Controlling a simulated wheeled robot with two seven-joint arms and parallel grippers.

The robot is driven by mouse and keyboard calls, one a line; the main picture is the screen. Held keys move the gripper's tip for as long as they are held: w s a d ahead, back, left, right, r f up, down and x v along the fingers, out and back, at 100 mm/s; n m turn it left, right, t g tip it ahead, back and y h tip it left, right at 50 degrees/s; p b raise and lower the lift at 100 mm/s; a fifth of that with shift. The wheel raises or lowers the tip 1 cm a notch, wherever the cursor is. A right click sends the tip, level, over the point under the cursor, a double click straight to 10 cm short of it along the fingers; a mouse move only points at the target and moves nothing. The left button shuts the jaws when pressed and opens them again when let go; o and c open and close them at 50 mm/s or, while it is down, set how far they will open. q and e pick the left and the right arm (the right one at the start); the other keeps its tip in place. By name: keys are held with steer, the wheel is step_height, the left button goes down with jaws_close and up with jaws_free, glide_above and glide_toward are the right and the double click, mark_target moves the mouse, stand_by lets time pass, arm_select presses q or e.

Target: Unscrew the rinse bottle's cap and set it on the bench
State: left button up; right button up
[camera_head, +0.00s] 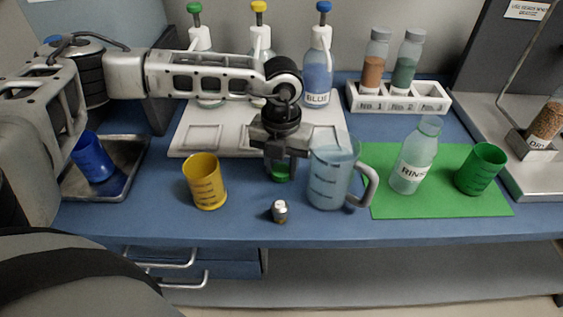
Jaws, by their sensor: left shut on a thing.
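The rinse bottle (411,165) is translucent pale green with a "RINSE" label. It stands on the green mat at the right, and its top (430,125) looks open, with no separate coloured cap on it. My left gripper (281,158) points down over the middle of the bench, left of the clear jug and well away from the bottle. It is shut on a small green cap-like piece (280,173), partly hidden by the fingers. I cannot tell whether this piece touches the bench. My right gripper is not in view.
A clear jug (328,180) stands close right of the gripper. A yellow cup (205,182), a small metal piece (280,211) and a green cup (480,169) stand nearby. Pump bottles (317,75) and a vial rack (398,100) are behind. Blue bench (240,218) is free at the front.

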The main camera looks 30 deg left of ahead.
arm_select(q)
steer(key=shift+f, duration=0.2)
steer(key=o, duration=1)
steer(key=shift+c, duration=0.2)
steer(key=shift+o, duration=0.6)
steer(key=shift+r, duration=0.1)
steer(key=shift+r, duration=0.1)
